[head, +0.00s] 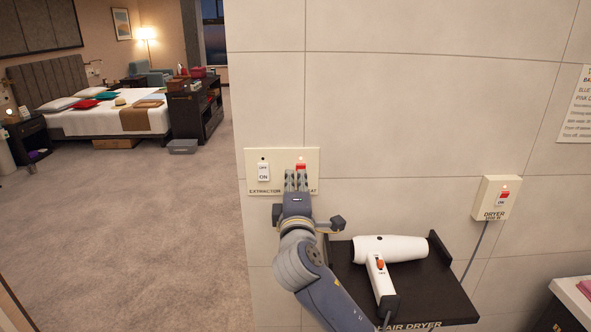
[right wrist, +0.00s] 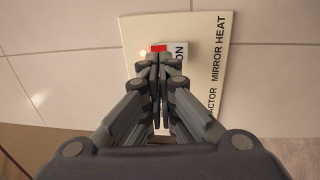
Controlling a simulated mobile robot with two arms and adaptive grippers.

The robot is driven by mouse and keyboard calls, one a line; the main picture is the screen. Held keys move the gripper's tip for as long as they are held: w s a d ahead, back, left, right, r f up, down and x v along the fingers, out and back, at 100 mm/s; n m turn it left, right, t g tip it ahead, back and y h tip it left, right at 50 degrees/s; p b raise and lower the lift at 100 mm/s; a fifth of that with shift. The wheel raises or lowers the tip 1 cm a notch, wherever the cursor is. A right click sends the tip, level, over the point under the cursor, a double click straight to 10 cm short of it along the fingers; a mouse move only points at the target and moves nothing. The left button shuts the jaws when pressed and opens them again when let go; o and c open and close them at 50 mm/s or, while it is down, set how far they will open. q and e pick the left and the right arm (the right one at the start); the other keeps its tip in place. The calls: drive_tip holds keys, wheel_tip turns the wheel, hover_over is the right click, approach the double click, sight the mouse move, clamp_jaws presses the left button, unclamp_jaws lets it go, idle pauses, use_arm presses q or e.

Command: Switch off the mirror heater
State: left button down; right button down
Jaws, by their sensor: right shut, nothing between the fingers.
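A cream switch plate (head: 283,156) is fixed to the tiled wall. Its left switch is the extractor switch (head: 264,172), white with a small dark dot above. On the right half is the mirror heater switch, with a red patch (head: 301,167) showing above my fingers. My right gripper (head: 296,180) is shut and empty, its fingertips in front of that switch and hiding most of it. In the right wrist view the fingertips (right wrist: 158,62) lie just by the red patch (right wrist: 158,48) on the plate (right wrist: 210,62), lettered "MIRROR HEAT". Contact cannot be told. My left gripper is out of view.
A dark shelf (head: 433,296) with a white hair dryer (head: 390,248) juts out below right of the plate. A dryer switch box (head: 496,197) with a red patch is on the wall farther right. Open carpet (head: 150,230) and a bed (head: 90,120) lie to the left.

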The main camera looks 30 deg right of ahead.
drive_tip(key=shift+x, duration=0.85)
drive_tip(key=shift+w+d+r+p, duration=0.1)
drive_tip(key=shift+w+r+p, duration=0.1)
drive_tip(key=shift+p, duration=0.2)
drive_tip(key=shift+f, duration=0.1)
